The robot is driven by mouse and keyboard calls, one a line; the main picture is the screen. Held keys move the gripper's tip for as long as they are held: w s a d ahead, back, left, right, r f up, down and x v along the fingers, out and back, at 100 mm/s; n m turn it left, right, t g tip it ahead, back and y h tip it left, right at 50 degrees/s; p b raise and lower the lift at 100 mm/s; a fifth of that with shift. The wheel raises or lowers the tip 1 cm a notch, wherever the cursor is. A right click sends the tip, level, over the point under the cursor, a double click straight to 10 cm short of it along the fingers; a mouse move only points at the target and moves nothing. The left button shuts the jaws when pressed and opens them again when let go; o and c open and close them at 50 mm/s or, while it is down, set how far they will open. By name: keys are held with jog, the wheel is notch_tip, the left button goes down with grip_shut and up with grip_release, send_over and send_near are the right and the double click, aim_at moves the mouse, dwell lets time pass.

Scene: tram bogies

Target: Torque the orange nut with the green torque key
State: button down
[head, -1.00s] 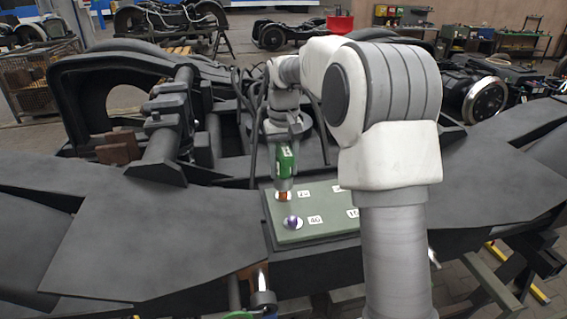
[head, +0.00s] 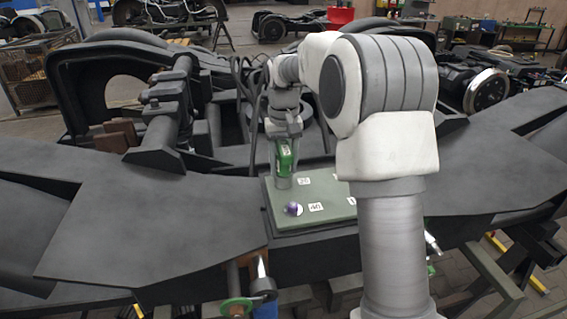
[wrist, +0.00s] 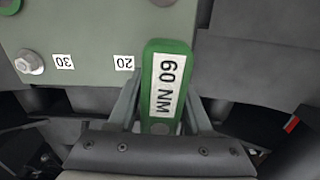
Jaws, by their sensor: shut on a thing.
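My gripper (head: 284,138) is shut on the green torque key (head: 285,157) and holds it upright over the green-grey plate (head: 335,205). In the wrist view, the key (wrist: 171,70) is labelled "60 NM" and sits between the fingers of my gripper (wrist: 160,125). The key's grey lower end stands at the plate's left part, beside a label that reads "20". The orange nut is hidden at that spot, apparently under the key's end. A purple nut (head: 293,209) sits nearer on the plate, beside a label "40".
In the wrist view, a silver bolt (wrist: 29,62) sits beside a "30" label. The dark bogie frame (head: 150,225) surrounds the plate. My arm covers the plate's right part.

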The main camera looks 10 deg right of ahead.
aim_at(283, 142)
jog(key=shift+m, duration=0.7)
jog(key=shift+r, duration=0.1)
jog(key=shift+m+p, duration=0.45)
jog(key=shift+m, duration=0.55)
jog(key=shift+m+p, duration=0.3)
jog(key=shift+m, duration=0.7)
jog(key=shift+m, duration=0.7)
jog(key=shift+r+p, duration=2.85)
jog(key=shift+r, duration=0.15)
